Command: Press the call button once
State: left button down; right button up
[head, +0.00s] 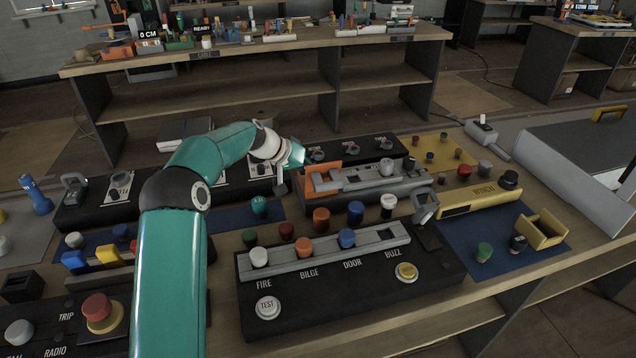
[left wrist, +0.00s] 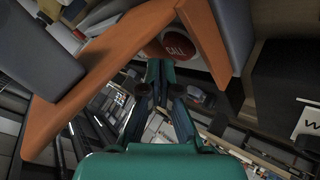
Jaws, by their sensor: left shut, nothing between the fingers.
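The call button is a round red cap marked CALL (left wrist: 177,45), seen in the left wrist view inside an orange housing (left wrist: 90,75) with slanted walls. In the head view the orange housing (head: 324,180) stands at the left end of a grey unit, and the button's face is hidden. My left gripper (head: 299,153) is shut and empty, close by the housing's upper left. In the left wrist view its fingertips (left wrist: 160,66) reach toward the button's lower edge. I cannot tell whether they touch it. My right gripper is not in view.
A black panel (head: 350,292) with FIRE, BILGE, DOOR and BUZZ labels lies in front, with a white TEST button (head: 267,306) and a yellow button (head: 406,271). A red mushroom button (head: 97,308) is at front left. A yellow winch box (head: 480,198) stands right.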

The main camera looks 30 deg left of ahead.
pick_arm(q)
jog(key=shift+f, duration=0.1)
dwell(0.7)
jog(key=shift+f+b, duration=0.25)
jog(key=shift+b, duration=0.2)
jog(key=shift+f+b, duration=0.5)
jog(key=shift+b, duration=0.05)
dwell(0.5)
dwell(0.4)
jog(key=shift+r+p, duration=0.55)
jog(key=shift+r, duration=0.35)
jog(key=shift+r+p, duration=1.8)
jog(key=shift+r, duration=0.75)
